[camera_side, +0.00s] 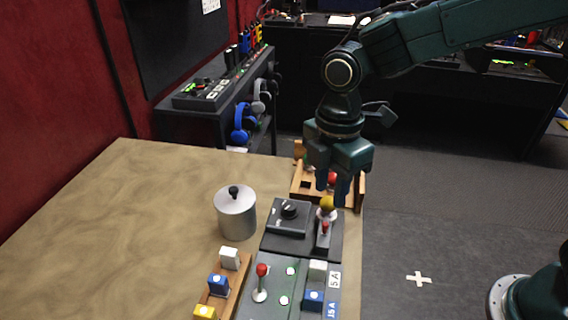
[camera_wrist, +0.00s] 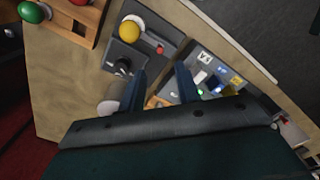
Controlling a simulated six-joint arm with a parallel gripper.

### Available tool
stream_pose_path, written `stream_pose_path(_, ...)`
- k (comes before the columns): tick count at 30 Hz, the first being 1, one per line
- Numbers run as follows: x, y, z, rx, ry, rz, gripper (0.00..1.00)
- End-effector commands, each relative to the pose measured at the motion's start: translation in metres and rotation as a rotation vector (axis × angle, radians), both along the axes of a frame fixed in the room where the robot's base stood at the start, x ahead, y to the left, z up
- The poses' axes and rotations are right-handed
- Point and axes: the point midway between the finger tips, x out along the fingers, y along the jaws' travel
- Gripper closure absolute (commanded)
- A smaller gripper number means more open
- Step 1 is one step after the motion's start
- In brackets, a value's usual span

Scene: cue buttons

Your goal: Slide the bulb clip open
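In the side view a yellow bulb (camera_side: 327,204) sits at the far right of a dark panel, with a small red part (camera_side: 324,227) on a grey block just in front of it. I take these to be the bulb clip. The wrist view shows the yellow bulb (camera_wrist: 130,31) and the red part (camera_wrist: 159,50) at the upper middle. My gripper (camera_side: 334,192) hangs above and just behind the bulb, pointing down. In the wrist view my gripper (camera_wrist: 160,86) has its two fingers apart with nothing between them. Contact with the bulb cannot be told.
A black knob (camera_side: 290,209) is left of the bulb. A wooden box (camera_side: 310,192) with colored balls stands behind. A lidded metal pot (camera_side: 236,214) is to the left. A red-topped lever (camera_side: 261,277) and colored blocks are in front. The table's left side is clear.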

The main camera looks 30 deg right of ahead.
Motion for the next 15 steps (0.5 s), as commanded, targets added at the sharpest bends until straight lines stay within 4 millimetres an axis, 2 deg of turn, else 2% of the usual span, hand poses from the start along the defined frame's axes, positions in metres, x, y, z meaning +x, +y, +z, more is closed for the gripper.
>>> stream_pose_path(9, -0.001, 0.000, -0.050, -0.002, 0.004, 0.000, 0.67)
stream_pose_path(15, 0.000, 0.000, -0.073, -0.001, 0.003, 0.000, 0.67)
